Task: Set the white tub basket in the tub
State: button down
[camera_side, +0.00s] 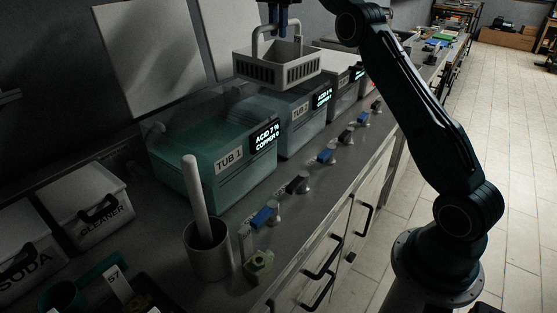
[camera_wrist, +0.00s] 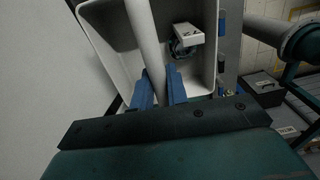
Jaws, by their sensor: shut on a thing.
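My gripper (camera_side: 281,14) is at the top edge of the side view, shut on the handle (camera_side: 258,42) of the white tub basket (camera_side: 285,75). The basket has slotted walls and hangs roughly level in the air above the tubs. In the wrist view, my blue fingers (camera_wrist: 160,88) close around the pale handle bar (camera_wrist: 144,35), with the basket's white rim (camera_wrist: 93,12) beyond. Tub 1 (camera_side: 195,172), clear with greenish liquid, stands in front. Tub 2 (camera_side: 302,128) stands behind it, below the basket, its opening partly hidden.
A small pale block (camera_wrist: 188,34) and a dark round thing (camera_wrist: 183,50) show within the basket's outline. More tubs (camera_side: 343,92) stand farther along the bench. A grey cup (camera_side: 208,250) with a white rod stands at the front.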

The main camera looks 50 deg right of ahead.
aim_at(277, 62)
jog(key=shift+d+f, duration=0.6)
jog(key=shift+d, duration=0.1)
jog(key=shift+n, duration=0.4)
jog(key=f, duration=0.2)
jog(key=w+f, duration=0.1)
jog(key=f, duration=0.2)
jog(key=w+d+f, duration=0.1)
jog(key=f, duration=0.2)
jog(key=shift+f, duration=0.85)
